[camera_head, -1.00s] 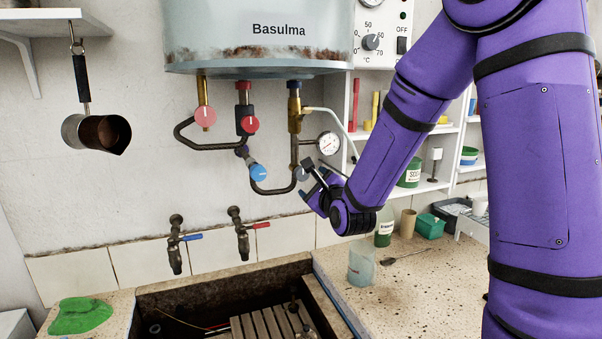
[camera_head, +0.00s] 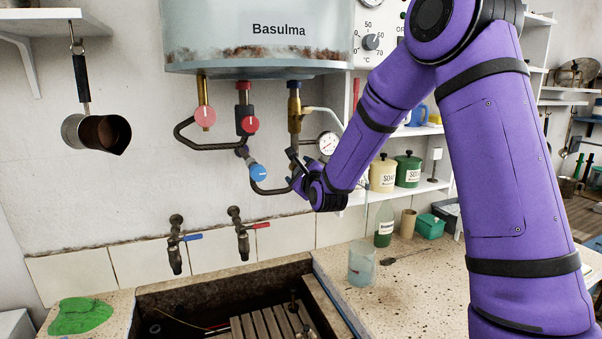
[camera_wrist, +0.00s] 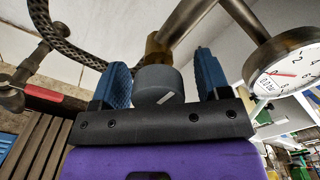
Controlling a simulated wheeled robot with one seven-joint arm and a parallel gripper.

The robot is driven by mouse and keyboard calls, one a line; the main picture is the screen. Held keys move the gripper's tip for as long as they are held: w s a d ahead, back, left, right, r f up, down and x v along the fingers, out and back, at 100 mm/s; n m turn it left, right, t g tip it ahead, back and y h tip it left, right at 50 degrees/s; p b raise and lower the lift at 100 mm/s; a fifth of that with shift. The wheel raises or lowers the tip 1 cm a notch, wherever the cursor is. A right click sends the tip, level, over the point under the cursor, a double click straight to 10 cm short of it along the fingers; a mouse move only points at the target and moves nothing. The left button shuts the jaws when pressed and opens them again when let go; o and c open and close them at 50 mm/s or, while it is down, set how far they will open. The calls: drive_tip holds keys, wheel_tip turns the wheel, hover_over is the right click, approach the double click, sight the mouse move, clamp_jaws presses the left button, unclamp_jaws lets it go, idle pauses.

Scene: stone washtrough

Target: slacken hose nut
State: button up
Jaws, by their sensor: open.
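The grey round nut (camera_wrist: 158,86) with a white mark shows in the wrist view, below a brass fitting (camera_wrist: 156,48). My gripper (camera_wrist: 161,76) is open, with one blue finger on each side of the nut. A gap shows on both sides, so the fingers look clear of it. In the head view my gripper (camera_head: 297,168) is under the boiler's right-hand brass pipe (camera_head: 294,110) and hides the nut. The braided hose (camera_head: 270,189) runs from the blue-knobbed valve (camera_head: 258,173) towards my gripper. It also shows at upper left in the wrist view (camera_wrist: 66,46).
A dial gauge (camera_head: 327,143) sits close right of my gripper; it is large in the wrist view (camera_wrist: 286,74). The boiler (camera_head: 260,40) hangs above. Two taps (camera_head: 238,232) and the stone trough (camera_head: 180,292) lie below. Shelves with tins (camera_head: 408,170) stand behind my arm.

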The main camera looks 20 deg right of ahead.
drive_tip(key=c, duration=0.9)
drive_tip(key=shift+c, duration=0.2)
